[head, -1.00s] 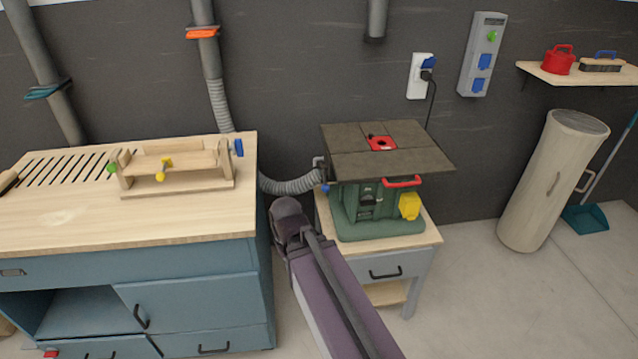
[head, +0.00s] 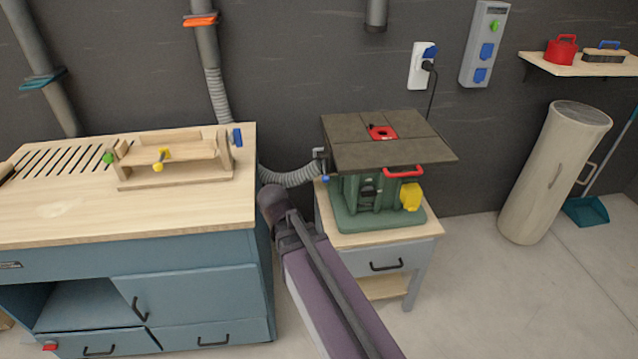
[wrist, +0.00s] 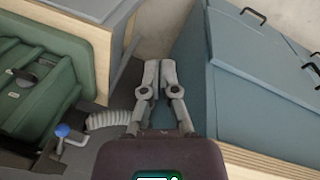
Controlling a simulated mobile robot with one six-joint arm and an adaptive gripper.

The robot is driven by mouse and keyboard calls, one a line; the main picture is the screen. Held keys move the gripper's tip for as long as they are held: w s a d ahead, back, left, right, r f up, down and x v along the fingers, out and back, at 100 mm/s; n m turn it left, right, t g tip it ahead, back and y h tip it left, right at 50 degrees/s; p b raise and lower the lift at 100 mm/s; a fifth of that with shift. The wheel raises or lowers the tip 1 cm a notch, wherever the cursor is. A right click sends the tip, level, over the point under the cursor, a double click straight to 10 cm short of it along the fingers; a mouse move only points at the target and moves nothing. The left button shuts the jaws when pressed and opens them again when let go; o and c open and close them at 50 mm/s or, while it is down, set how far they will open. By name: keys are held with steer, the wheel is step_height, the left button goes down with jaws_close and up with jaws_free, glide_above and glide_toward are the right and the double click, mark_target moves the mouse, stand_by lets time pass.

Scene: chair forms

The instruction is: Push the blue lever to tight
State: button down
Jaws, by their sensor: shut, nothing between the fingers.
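A small blue-knobbed lever (head: 326,179) sits at the left side of the green machine, by the end of the grey hose. In the wrist view the blue knob (wrist: 62,131) shows at lower left on a pale metal arm, next to the ribbed hose. My gripper (wrist: 158,66) is shut and empty, its fingertips together. It points into the gap between the machine's stand and the blue cabinet, apart from the lever. In the head view my arm reaches in from below and its fingers are hidden. The lever's tight mark cannot be made out.
The green machine (head: 352,213) with a dark top stands on a wooden cart right of my arm. The blue cabinet (head: 190,290) stands left, with a wooden jig (head: 175,180) on top. The grey hose (head: 290,178) crosses the gap between them. Floor at right is open.

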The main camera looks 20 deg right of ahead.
mark_target(325, 169)
steer(key=w+d+r+n+t+h+b, duration=0.1)
steer(key=w+d+n+h+b, duration=0.3)
steer(key=w, duration=0.6)
steer(key=w+d+r+n+t+h+b, duration=0.1)
steer(key=w+d+n+t+h+b, duration=0.3)
steer(key=w, duration=0.7)
steer(key=shift+d+n+h, duration=0.3)
steer(key=shift+d+h, duration=0.15)
steer(key=shift+h, duration=0.45)
steer(key=shift+w+d, duration=0.1)
steer(key=b+x, duration=0.4)
steer(key=x, duration=0.6)
steer(key=s+r+p, duration=0.2)
steer(key=s, duration=0.1)
steer(key=shift+s+d+r, duration=0.1)
steer(key=shift+s+d, duration=0.1)
steer(key=shift+d, duration=0.2)
steer(key=shift+a+r, duration=0.15)
steer(key=shift+a, duration=0.15)
steer(key=shift+d+p, duration=0.1)
steer(key=shift+p, duration=0.2)
